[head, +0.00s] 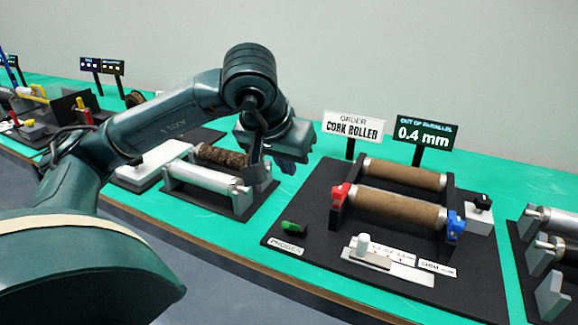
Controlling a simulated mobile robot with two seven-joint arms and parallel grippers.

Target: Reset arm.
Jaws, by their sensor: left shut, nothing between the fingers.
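My left arm comes in from the left and reaches over the bench. My left gripper (262,165) hangs at the arm's end, beside the steel roller and the dark rough roller, to the left of the cork roller station. The gripper is shut and holds nothing. Its fingers are partly hidden by the arm's last links. My right gripper is not in view.
The green bench (215,228) carries a black board with two cork rollers (395,207). Red and blue knobs (456,226) sit at the roller ends. A "CORK ROLLER" sign (353,128) and a "0.4 mm" display (423,132) stand behind. Metal rollers (556,220) stand at right.

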